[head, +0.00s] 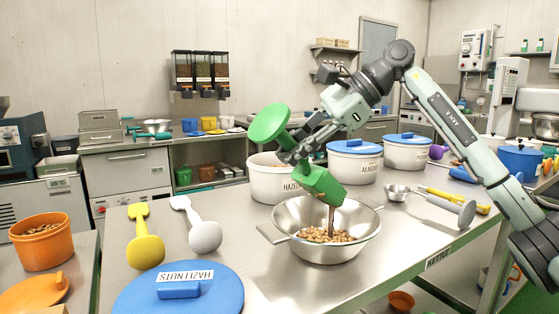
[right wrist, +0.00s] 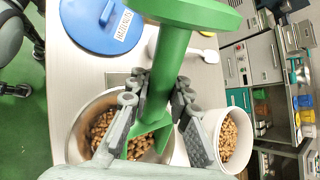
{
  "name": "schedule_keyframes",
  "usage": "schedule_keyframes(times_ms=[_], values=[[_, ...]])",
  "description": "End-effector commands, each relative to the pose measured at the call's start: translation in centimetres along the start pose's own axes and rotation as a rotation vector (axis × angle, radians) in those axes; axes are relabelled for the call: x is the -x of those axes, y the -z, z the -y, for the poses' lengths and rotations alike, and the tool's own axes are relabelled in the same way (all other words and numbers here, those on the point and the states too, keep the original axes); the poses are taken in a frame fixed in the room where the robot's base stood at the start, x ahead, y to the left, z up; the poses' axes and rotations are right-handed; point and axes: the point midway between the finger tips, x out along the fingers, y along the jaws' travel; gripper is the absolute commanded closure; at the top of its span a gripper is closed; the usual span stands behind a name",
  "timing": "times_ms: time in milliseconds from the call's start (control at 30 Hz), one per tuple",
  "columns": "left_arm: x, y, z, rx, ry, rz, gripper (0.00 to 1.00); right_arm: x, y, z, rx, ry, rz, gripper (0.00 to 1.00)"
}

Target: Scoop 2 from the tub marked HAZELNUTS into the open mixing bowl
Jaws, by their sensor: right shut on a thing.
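My right gripper (head: 299,152) is shut on the handle of a green scoop (head: 324,185), with its round knob end up to the left. The scoop is tipped mouth-down over the steel mixing bowl (head: 330,255), and a brown stream runs from it onto the nuts inside. The white tub marked HAZELNUTS (head: 272,182) stands open just behind the bowl, partly hidden by the scoop. In the right wrist view the tub (right wrist: 241,98) holds nuts, and the bowl (right wrist: 72,128) has nuts below the scoop (right wrist: 170,70). My left gripper is not in view.
The blue HAZELNUTS lid (head: 215,293) lies at the front. A yellow scoop (head: 145,248) and a white scoop (head: 204,235) lie left of the bowl. A lidded ALMONDS tub (head: 352,167) stands behind. A small steel ladle (head: 397,192) and yellow-handled tools lie to the right.

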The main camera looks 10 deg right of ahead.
Motion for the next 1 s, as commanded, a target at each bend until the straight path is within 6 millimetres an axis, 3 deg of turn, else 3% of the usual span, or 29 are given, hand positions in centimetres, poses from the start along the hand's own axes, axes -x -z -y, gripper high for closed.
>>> schedule_keyframes(times_ms=[500, 1000], values=[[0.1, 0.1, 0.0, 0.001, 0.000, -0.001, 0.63, 4.6, 0.8, 3.1, -0.200, -0.024, 0.311, 1.00], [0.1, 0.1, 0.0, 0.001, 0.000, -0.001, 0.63, 5.1, 0.9, 3.4, -0.220, -0.027, 0.344, 1.00]])
